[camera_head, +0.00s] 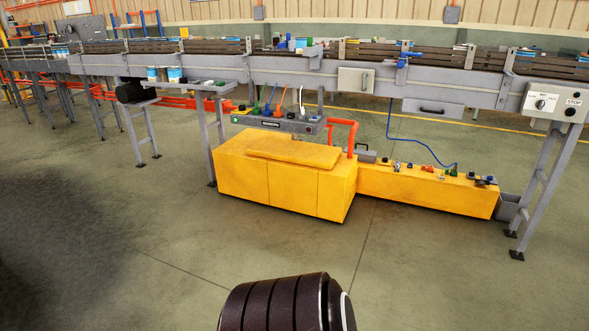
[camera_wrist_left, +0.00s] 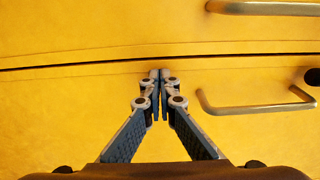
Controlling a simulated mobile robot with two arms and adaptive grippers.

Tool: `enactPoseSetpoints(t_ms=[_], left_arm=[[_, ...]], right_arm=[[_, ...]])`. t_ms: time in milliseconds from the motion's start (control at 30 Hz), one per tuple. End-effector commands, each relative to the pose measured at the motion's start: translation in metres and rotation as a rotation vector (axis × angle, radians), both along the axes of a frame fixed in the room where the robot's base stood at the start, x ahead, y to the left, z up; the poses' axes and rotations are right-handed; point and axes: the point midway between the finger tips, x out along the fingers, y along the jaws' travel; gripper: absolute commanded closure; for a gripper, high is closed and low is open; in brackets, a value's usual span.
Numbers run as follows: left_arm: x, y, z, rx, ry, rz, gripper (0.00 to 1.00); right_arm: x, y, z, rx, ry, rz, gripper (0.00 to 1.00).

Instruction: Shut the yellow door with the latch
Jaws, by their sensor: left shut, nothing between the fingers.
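My left gripper (camera_wrist_left: 160,76) is shut and empty in the left wrist view. Its fingertips are in front of yellow panels, just below a dark horizontal gap; I cannot tell whether they touch. The lower yellow panel (camera_wrist_left: 60,115) carries a metal bar handle (camera_wrist_left: 255,108) to the right of the fingers. The upper yellow panel (camera_wrist_left: 90,25) has another bar handle (camera_wrist_left: 270,9) at the top right. I cannot tell which panel is the door, and no latch is clearly recognisable. Neither gripper shows in the head view.
In the head view, a large yellow box (camera_head: 290,190) and a low yellow unit (camera_head: 430,193) stand under a grey roller conveyor (camera_head: 275,72). Conveyor legs (camera_head: 545,175) stand at the right. The floor in front (camera_head: 440,270) is clear.

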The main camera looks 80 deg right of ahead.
Motion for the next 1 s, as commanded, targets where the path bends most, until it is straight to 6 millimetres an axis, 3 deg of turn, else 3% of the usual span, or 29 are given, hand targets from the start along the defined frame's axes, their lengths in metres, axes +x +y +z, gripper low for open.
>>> enactPoseSetpoints(t_ms=[33, 533, 1000], left_arm=[[0.006, 0.003, 0.015, -0.005, -0.026, 0.014, 1.0], [0.002, 0.005, 0.016, -0.005, -0.026, 0.014, 1.0], [-0.056, 0.029, 0.007, -0.003, -0.014, 0.011, 1.0]], right_arm=[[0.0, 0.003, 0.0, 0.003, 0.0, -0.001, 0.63], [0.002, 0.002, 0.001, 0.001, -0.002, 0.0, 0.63], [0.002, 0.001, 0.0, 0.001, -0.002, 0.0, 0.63]])
